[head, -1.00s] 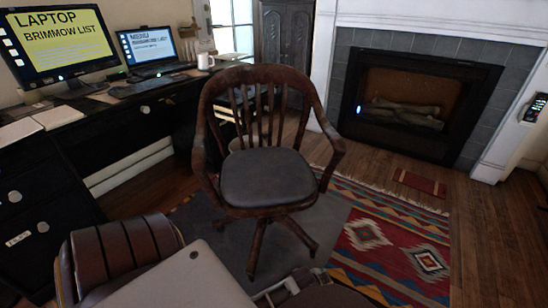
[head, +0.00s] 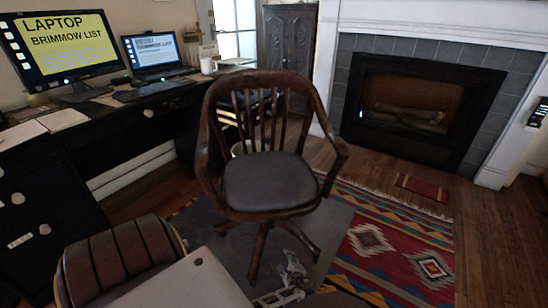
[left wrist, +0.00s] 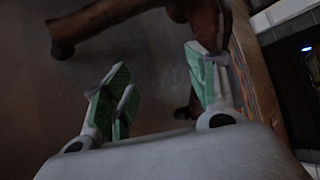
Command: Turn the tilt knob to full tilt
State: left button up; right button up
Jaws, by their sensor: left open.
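The wooden swivel chair (head: 268,182) with a dark grey seat stands in the middle of the head view, its back slats turned away from me. Its tilt knob is not visible; the underside of the seat is hidden from the head camera. My left gripper (head: 291,266) is low in front of the chair, near its base legs, open and empty. In the left wrist view the spread green-padded fingers of my left gripper (left wrist: 158,65) have brown chair base legs (left wrist: 90,22) just beyond them. That view is dark. My right gripper is not in view.
A dark desk (head: 95,130) with a monitor (head: 65,45), a laptop (head: 155,50) and a mug (head: 208,66) runs along the left. A brown ribbed seat-like thing (head: 120,258) stands at lower left. A patterned rug (head: 400,245) lies right of the chair, before a fireplace (head: 415,105).

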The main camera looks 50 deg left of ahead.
pick_arm(q)
jog(key=s+a+r+m+t+y, duration=0.2)
jog(key=a+r+m+t+y, duration=0.2)
jog(key=m, duration=1.2)
notch_tip(320, 180, up, 4)
jog(key=t+y, duration=0.3)
jog(key=t, duration=0.1)
jog(key=shift+s+r+m+t, duration=0.15)
jog(key=shift+s+m+t, duration=0.15)
